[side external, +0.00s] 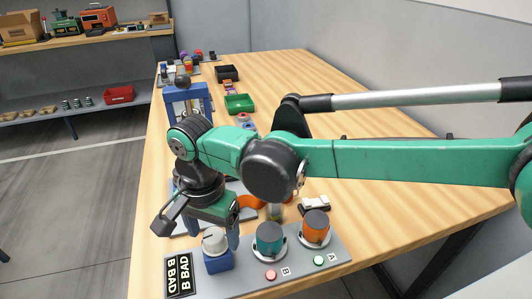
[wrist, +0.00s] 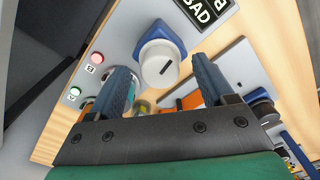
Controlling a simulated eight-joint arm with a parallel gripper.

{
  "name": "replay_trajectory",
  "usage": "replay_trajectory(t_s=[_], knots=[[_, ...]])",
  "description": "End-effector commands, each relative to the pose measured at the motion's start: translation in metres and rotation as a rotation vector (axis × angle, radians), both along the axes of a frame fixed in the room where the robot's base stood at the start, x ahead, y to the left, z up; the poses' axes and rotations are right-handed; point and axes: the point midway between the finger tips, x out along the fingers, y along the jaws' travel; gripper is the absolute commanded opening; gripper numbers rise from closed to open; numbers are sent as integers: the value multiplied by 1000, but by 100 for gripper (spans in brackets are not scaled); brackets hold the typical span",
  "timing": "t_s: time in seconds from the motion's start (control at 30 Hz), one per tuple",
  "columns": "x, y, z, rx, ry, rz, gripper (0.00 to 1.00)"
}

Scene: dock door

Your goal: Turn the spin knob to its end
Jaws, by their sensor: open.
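A white round knob (side external: 213,241) with a dark line on its face sits on a blue base at the left end of the grey panel (side external: 335,262). I see no contact with the knob. One finger is partly hidden in the side view.
A teal knob (side external: 271,240) and an orange knob (side external: 315,228) stand right of the white knob, with red (side external: 270,275) and green (side external: 318,261) buttons before them. A blue frame (side external: 187,103) and bins stand farther back.

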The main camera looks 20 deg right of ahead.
Motion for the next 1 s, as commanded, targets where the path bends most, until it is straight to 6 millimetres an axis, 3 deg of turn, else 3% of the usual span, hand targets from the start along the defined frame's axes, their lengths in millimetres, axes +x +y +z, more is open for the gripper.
replay_trajectory(t_s=[0.4, 0.77, 0.87, 1.0], knots=[[0, 0, 51, 0, 0, 0, 75], [0, -1, 55, 1, -1, 0, 75], [5, -10, 61, 10, -11, 11, 75], [19, -47, 82, 46, -62, 68, 75]])
